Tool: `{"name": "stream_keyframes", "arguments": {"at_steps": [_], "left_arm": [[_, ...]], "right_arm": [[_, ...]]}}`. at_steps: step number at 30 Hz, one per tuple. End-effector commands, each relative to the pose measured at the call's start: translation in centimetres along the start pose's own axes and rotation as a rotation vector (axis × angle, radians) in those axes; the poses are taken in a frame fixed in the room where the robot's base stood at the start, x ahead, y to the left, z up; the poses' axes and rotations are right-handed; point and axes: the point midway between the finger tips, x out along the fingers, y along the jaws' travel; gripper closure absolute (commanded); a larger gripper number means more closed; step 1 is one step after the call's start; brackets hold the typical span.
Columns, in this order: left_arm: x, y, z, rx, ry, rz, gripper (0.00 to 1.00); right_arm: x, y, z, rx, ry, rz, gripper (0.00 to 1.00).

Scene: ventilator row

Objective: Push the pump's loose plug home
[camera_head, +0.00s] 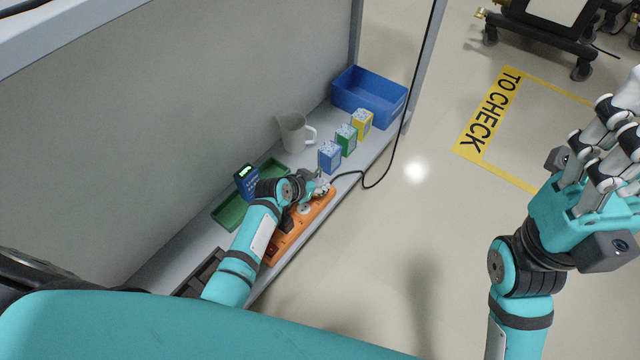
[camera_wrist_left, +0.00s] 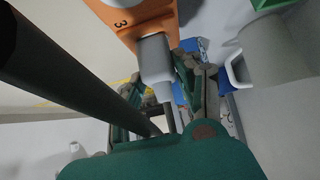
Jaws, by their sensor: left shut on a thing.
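An orange power strip (camera_head: 282,240) lies along the shelf's front edge, and its end marked 3 shows in the left wrist view (camera_wrist_left: 150,27). A pale grey plug (camera_wrist_left: 155,58) stands against the strip in the left wrist view; I cannot tell how deep it sits. My left gripper (camera_head: 320,187) is at the strip's far end, its fingers (camera_wrist_left: 160,95) closed around the plug's tail. In the head view the gripper hides most of the plug. A black cable (camera_head: 350,175) runs from there to the right. My right gripper (camera_head: 612,125) is open and empty over the floor at right.
A grey jug (camera_head: 293,132), small blue, green and yellow boxes (camera_head: 345,139) and a blue bin (camera_head: 368,98) stand farther along.

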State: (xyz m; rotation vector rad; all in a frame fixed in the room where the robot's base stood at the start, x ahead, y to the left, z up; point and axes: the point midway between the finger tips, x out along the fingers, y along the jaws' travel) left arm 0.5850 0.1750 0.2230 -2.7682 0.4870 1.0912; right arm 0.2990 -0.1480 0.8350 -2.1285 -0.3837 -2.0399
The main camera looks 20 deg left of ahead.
Motion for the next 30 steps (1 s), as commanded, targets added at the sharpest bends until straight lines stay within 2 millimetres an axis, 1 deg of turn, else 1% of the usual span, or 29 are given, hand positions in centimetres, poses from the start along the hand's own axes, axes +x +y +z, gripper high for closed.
{"name": "stream_keyframes", "arguments": {"at_steps": [11, 12, 18, 26, 30], "left_arm": [[-0.01, 0.01, -0.05, 0.000, 0.001, 0.000, 1.00], [-0.01, 0.01, -0.05, 0.000, 0.001, 0.000, 0.65], [-0.01, 0.02, -0.04, 0.000, 0.001, 0.000, 0.39], [-0.04, 0.01, 0.01, 0.000, 0.000, 0.000, 0.39], [-0.77, -0.05, 0.05, 0.002, 0.001, -0.001, 0.39]], "right_arm": [[0.11, 0.01, -0.06, 0.000, 0.001, 0.000, 0.60], [0.10, 0.01, -0.05, 0.000, 0.001, 0.000, 0.60], [0.04, 0.01, -0.03, 0.000, -0.001, 0.001, 0.60], [-0.05, 0.06, 0.07, 0.000, -0.004, 0.004, 0.60], [-0.04, 0.06, 0.07, 0.000, -0.004, 0.004, 0.60]]}}
